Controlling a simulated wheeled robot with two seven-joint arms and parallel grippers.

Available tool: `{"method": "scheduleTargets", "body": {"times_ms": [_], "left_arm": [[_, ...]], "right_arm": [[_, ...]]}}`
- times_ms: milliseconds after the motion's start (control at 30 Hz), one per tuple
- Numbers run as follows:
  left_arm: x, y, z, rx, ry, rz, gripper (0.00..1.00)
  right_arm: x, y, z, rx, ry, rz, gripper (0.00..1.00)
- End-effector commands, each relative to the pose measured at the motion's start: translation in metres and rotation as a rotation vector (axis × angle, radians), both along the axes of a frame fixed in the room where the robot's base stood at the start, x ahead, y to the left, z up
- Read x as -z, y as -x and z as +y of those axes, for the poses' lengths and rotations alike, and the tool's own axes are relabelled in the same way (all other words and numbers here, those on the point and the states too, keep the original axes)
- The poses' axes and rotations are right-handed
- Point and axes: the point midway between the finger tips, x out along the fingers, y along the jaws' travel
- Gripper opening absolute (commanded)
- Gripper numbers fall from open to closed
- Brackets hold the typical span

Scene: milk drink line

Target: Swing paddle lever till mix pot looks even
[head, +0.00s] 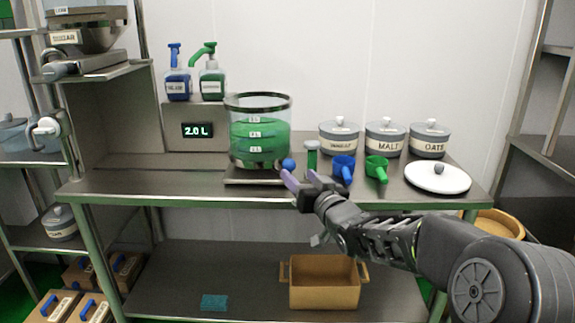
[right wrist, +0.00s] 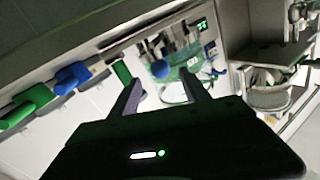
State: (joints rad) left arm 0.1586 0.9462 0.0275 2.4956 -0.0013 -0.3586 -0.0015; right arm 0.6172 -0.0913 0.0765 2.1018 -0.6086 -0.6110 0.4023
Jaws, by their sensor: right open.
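The mix pot (head: 260,134) is a clear, dark-rimmed vessel on a low base, holding green contents with white level marks. I cannot tell from here whether the contents are even. A blue ball knob (head: 288,164), seemingly the paddle lever's end, is at the pot's lower right. My right gripper (head: 302,181) is just below and right of the knob, open and empty. In the right wrist view, the knob (right wrist: 160,69) shows beyond the gap between the open fingers (right wrist: 162,80), with the pot (right wrist: 186,62) behind it. My left gripper is not in view.
A green-topped tube (head: 312,156), a blue scoop (head: 343,168) and a green scoop (head: 376,167) stand close right of the knob. Lidded jars (head: 385,138) and a white lid (head: 437,178) are farther right. A display (head: 197,130) reads 2.0 L.

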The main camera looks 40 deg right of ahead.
Motion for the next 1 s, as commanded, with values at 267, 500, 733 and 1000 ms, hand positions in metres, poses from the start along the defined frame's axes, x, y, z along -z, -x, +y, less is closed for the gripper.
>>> {"method": "scheduleTargets", "body": {"times_ms": [267,500,733,1000], "left_arm": [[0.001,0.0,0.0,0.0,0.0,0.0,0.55],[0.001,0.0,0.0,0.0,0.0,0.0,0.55],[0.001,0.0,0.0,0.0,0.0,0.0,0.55],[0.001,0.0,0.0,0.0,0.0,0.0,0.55]], "right_arm": [[0.001,-0.03,-0.007,0.0,-0.001,0.001,0.55],[0.001,-0.065,-0.014,-0.001,-0.001,0.001,0.55],[0.0,-0.075,-0.016,0.0,-0.001,0.001,0.55],[0.0,-0.075,-0.016,0.0,0.0,0.0,0.47]]}}
